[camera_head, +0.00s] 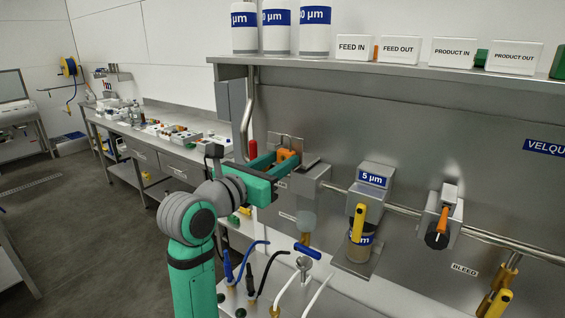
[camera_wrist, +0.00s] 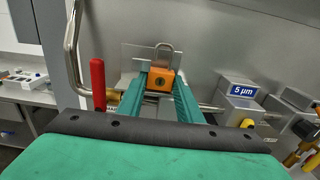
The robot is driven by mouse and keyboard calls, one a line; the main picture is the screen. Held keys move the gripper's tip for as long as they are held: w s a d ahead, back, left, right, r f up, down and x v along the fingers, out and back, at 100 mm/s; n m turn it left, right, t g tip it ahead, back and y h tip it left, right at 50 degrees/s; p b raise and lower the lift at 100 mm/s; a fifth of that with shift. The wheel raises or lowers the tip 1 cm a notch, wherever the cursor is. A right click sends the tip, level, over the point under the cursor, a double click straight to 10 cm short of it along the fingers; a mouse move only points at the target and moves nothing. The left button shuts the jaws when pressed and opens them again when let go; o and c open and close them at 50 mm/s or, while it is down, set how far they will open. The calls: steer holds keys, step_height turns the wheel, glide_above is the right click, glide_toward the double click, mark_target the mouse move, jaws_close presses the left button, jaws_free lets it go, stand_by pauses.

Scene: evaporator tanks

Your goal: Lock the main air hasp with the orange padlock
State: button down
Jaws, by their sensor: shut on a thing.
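The orange padlock (camera_wrist: 160,79) is between the two green fingers of my gripper (camera_wrist: 161,92) in the wrist view. Its grey shackle points up. In the head view the padlock (camera_head: 287,157) shows at the fingertips of my gripper (camera_head: 280,161), which is shut on it. A grey metal plate or bracket (camera_wrist: 135,58) stands just behind the padlock, likely at the main air hasp. I cannot tell whether the shackle passes through a hole or touches the plate. A red handle (camera_wrist: 98,84) stands upright left of my fingers; it also shows in the head view (camera_head: 253,149).
A filter unit marked "5 µm" (camera_head: 373,180) with a yellow handle (camera_head: 358,222) is to the right, and a valve with an orange handle (camera_head: 442,220) is farther right. A bent steel pipe (camera_wrist: 73,45) rises at left. Blue and black hoses are below.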

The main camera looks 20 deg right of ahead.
steer(key=shift+w+a, duration=0.35)
steer(key=shift+w, duration=0.05)
steer(key=shift+w+a, duration=0.2)
steer(key=shift+w, duration=0.1)
steer(key=shift+w+a, duration=0.4)
steer(key=shift+w, duration=0.05)
steer(key=shift+f, duration=0.15)
stand_by(0.4)
steer(key=c, duration=1.2)
jaws_free()
